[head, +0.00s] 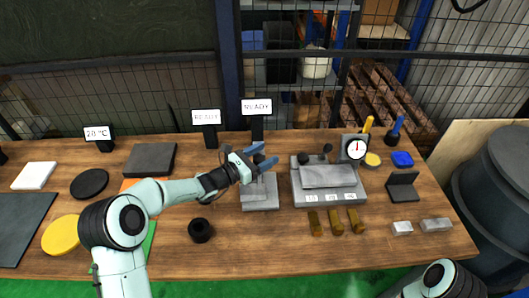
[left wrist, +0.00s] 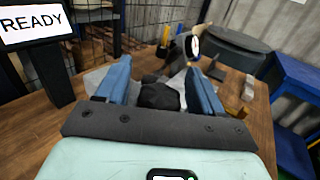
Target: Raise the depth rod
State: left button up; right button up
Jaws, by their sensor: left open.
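My left gripper (head: 262,156) is open, its two blue fingers spread above a grey block fixture (head: 260,204) at the middle of the bench. In the left wrist view a black knob-like piece (left wrist: 158,95) sits between the two blue fingers, with a gap showing beside it. The fingers do not appear closed on it. I cannot make out the depth rod itself; the gripper and the black piece hide the top of the fixture. My right gripper is out of view; only part of my right arm shows at the bottom right.
A grey machine (head: 328,178) with a dial gauge (head: 356,149) stands right of the fixture. Several brass pieces (head: 336,221) lie in front of it. A black ring (head: 200,230) lies left of the fixture. READY signs (head: 257,107) stand behind. The front bench strip is mostly clear.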

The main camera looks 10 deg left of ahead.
pick_arm(q)
jog(key=shift+w+d, duration=0.2)
grip_shut()
jog(key=shift+r+p, duration=0.5)
jog(key=shift+r, duration=2.6)
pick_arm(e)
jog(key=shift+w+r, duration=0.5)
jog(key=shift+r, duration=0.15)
pick_arm(q)
grip_release()
jog(key=shift+f, duration=0.1)
